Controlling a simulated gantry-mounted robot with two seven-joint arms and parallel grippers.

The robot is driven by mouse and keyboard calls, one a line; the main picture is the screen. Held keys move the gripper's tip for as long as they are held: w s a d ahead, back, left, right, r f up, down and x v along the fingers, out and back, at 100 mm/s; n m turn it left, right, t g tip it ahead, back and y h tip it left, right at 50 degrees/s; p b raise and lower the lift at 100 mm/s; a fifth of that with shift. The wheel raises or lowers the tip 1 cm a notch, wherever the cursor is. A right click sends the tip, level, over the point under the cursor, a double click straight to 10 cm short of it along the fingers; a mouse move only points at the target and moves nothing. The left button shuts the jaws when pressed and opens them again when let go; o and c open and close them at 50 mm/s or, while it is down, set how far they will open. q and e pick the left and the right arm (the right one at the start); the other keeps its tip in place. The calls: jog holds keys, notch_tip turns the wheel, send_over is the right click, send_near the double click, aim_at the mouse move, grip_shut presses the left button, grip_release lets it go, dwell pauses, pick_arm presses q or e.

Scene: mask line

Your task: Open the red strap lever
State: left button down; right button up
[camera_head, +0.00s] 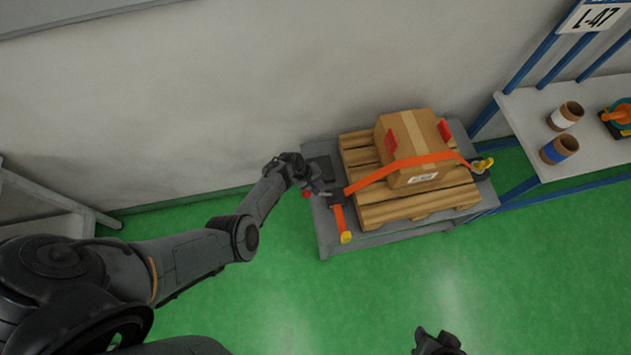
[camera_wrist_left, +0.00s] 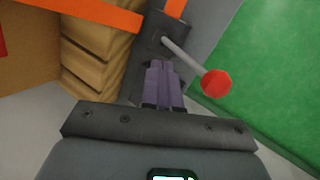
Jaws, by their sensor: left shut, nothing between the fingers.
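The strap lever is a grey rod with a red ball knob (camera_wrist_left: 217,83), standing out from a dark buckle (camera_wrist_left: 150,38) in the left wrist view. In the head view the red knob (camera_head: 307,194) shows small beside my left gripper (camera_head: 322,188). The orange strap (camera_head: 385,177) runs from the buckle over a cardboard box (camera_head: 414,135). My left gripper is shut and empty; in the left wrist view its fingers (camera_wrist_left: 160,72) point at the buckle, beside the rod. Contact with the rod is unclear. My right gripper (camera_head: 437,343) shows only partly at the bottom edge.
The box sits on a wooden pallet (camera_head: 418,207) on a grey platform (camera_head: 330,240). A yellow-tipped strap end (camera_head: 346,237) hangs at the front left; a yellow hook (camera_head: 483,164) is at the right. A shelf (camera_head: 590,140) with tape rolls stands right. The green floor in front is clear.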

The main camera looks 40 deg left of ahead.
pick_arm(q)
jog(key=s+p+v, duration=0.1)
jog(key=p+v, duration=0.2)
jog(key=v, duration=0.6)
jog(key=shift+a+p, duration=0.3)
jog(key=shift+a, duration=0.25)
pick_arm(e)
jog(key=shift+d+r, duration=0.1)
jog(key=shift+r, duration=2.25)
pick_arm(q)
jog(key=shift+s+f, duration=0.1)
jog(key=shift+s, duration=0.05)
